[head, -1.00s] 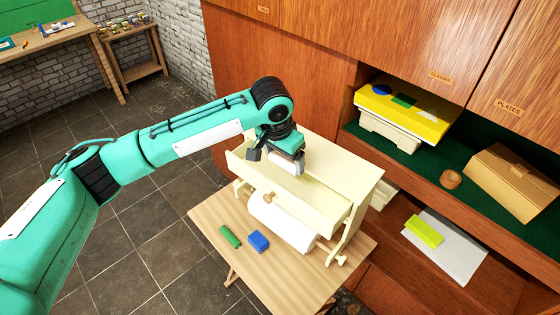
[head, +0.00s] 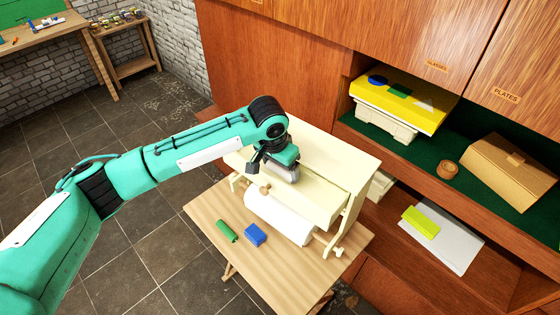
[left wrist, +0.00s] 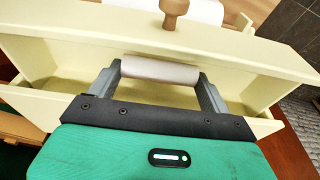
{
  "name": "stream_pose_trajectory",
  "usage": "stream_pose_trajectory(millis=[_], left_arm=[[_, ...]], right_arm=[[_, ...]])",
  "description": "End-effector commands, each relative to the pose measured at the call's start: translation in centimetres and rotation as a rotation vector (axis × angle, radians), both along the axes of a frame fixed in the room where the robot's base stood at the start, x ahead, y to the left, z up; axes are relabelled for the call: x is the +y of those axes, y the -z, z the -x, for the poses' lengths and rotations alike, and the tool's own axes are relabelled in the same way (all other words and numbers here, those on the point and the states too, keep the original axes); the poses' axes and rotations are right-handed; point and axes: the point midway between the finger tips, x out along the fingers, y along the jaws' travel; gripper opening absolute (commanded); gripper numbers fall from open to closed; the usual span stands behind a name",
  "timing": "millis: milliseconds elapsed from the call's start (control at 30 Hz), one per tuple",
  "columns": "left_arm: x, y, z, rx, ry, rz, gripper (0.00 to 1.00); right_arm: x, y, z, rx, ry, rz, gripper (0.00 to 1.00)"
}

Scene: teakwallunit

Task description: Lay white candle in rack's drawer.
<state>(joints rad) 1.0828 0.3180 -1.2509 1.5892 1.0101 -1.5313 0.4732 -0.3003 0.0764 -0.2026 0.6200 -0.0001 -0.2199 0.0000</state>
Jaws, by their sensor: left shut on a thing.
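The cream rack (head: 335,157) stands on a small wooden table, with its drawer (head: 318,203) pulled open. In the left wrist view the drawer front (left wrist: 235,55) with its wooden knob (left wrist: 173,9) crosses the top. My left gripper (head: 288,176) reaches down into the drawer from above. In the left wrist view its two fingers (left wrist: 160,88) are shut on the white candle (left wrist: 160,70), one at each end. The candle lies crosswise between them, inside the drawer walls. Whether it touches the drawer floor I cannot tell. My right gripper is not in view.
A white paper roll (head: 280,217) hangs under the drawer. A green cylinder (head: 227,231) and a blue block (head: 256,235) lie on the table (head: 210,208) in front. The wall unit's shelf holds a yellow board (head: 405,103) and a brown box (head: 512,172).

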Motion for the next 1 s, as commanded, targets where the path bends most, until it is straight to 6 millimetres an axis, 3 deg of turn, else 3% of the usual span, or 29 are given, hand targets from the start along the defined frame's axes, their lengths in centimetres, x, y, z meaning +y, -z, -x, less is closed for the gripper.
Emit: stream_pose_trajectory(millis=[400,433,500,533,1000], left_arm=[[-0.02,0.36,0.01,0.0,0.0,0.0,0.59],[-0.01,0.36,0.0,0.0,0.0,0.0,0.85],[-0.02,0.36,0.01,0.0,0.0,0.0,0.99],[-0.02,0.36,0.01,0.0,0.0,0.0,1.0],[-0.01,0.35,0.02,0.0,0.0,0.0,1.0]], right_arm=[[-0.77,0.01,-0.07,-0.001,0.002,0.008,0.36],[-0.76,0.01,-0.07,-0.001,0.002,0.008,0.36],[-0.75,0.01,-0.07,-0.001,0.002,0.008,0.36],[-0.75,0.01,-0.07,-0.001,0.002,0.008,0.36],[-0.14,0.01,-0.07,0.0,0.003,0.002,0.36]])
